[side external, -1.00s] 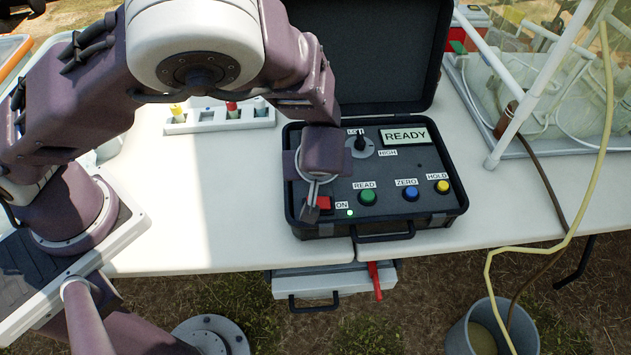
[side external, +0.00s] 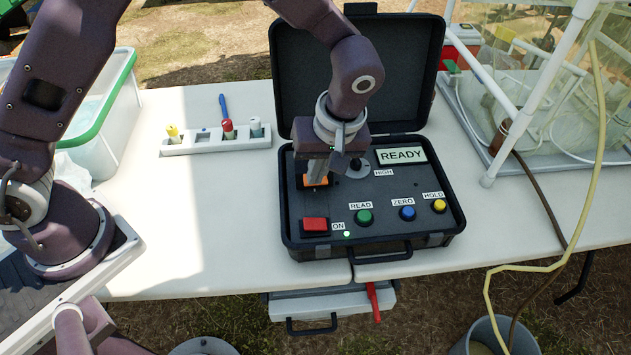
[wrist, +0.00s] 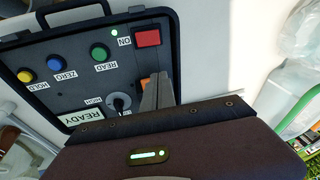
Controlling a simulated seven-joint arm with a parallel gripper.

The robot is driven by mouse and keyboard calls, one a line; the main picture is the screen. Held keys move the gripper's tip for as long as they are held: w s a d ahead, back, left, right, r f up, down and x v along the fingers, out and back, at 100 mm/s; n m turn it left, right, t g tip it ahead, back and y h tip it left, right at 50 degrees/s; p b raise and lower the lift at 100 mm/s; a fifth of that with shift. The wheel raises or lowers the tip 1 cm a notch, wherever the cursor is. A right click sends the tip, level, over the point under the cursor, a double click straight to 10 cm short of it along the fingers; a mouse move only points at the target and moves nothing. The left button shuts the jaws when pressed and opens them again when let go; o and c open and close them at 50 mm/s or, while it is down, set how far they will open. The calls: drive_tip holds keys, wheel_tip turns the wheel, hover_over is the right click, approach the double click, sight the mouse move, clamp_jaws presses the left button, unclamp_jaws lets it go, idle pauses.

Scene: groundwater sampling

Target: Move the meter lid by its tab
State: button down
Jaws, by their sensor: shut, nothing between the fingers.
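The meter (side external: 405,222) is a black case on the white table, its panel facing up. Its black lid (side external: 400,60) stands open at the back, partly hidden by my arm. My gripper (side external: 316,178) is shut and empty, pointing down over the panel's left part. Its fingertips are at a small orange piece (side external: 322,183); I cannot tell whether they touch it. In the wrist view, the shut fingers (wrist: 157,88) reach towards the orange piece (wrist: 148,82), beside the black knob (wrist: 119,100).
The panel has a red switch (side external: 314,225) marked ON, green, blue and yellow buttons, and a READY display (side external: 401,155). A white rack (side external: 215,140) stands left of the case. A white-framed clear enclosure (side external: 540,90) stands right.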

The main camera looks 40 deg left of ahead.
drive_tip(key=w+a+r+m+g+h, duration=0.1)
drive_tip(key=w+a+r+h, duration=0.35)
drive_tip(key=r, duration=0.45)
drive_tip(key=f, duration=0.4)
drive_tip(key=d+f, duration=0.1)
drive_tip(key=f, duration=0.8)
drive_tip(key=shift+s+d+f, duration=0.15)
drive_tip(key=shift+s+f, duration=0.2)
drive_tip(key=shift+s, duration=0.05)
drive_tip(key=shift+s+d+f, duration=0.25)
drive_tip(key=shift+s+f, duration=0.05)
drive_tip(key=shift+f, duration=0.15)
drive_tip(key=shift+s+d+f, duration=0.25)
drive_tip(key=shift+f, duration=0.15)
